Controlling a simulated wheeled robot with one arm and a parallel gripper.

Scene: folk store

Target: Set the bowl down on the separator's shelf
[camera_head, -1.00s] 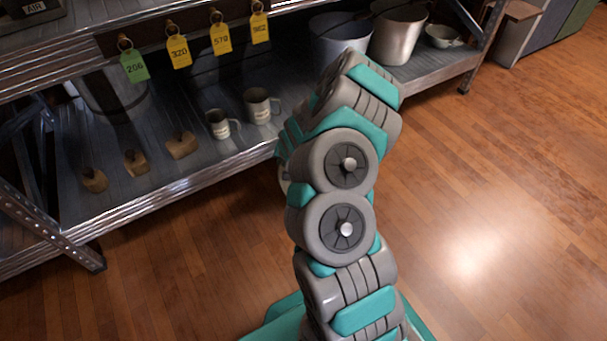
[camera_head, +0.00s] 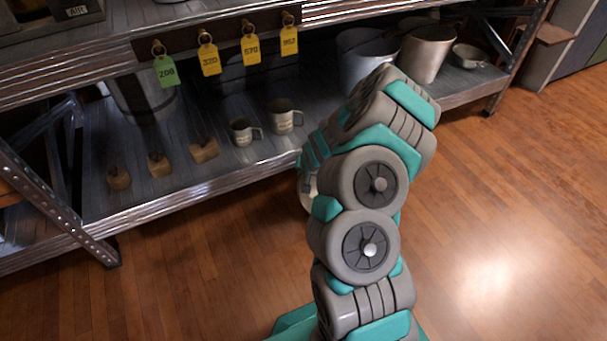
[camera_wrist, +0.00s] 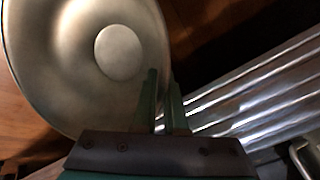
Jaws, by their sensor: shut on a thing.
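The bowl (camera_wrist: 75,85) is a round, dull metal bowl with a pale disc at its centre. It fills the upper left of the wrist view. My gripper (camera_wrist: 163,95) has its two green fingers close together on the bowl's right rim. In the head view my arm hides the gripper, and only a pale sliver of what looks like the bowl (camera_head: 307,192) shows left of the arm, in front of the lower shelf edge. The lower shelf (camera_head: 205,175) is grey ribbed metal. I cannot tell which shelf part belongs to a separator.
Wooden blocks (camera_head: 204,150), two mugs (camera_head: 285,116), buckets (camera_head: 427,55) and a small pan (camera_head: 470,56) stand on the lower shelf. Numbered tags (camera_head: 250,49) hang from the upper shelf. A perforated post (camera_head: 60,215) stands at left. The wooden floor (camera_head: 500,200) is open at right.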

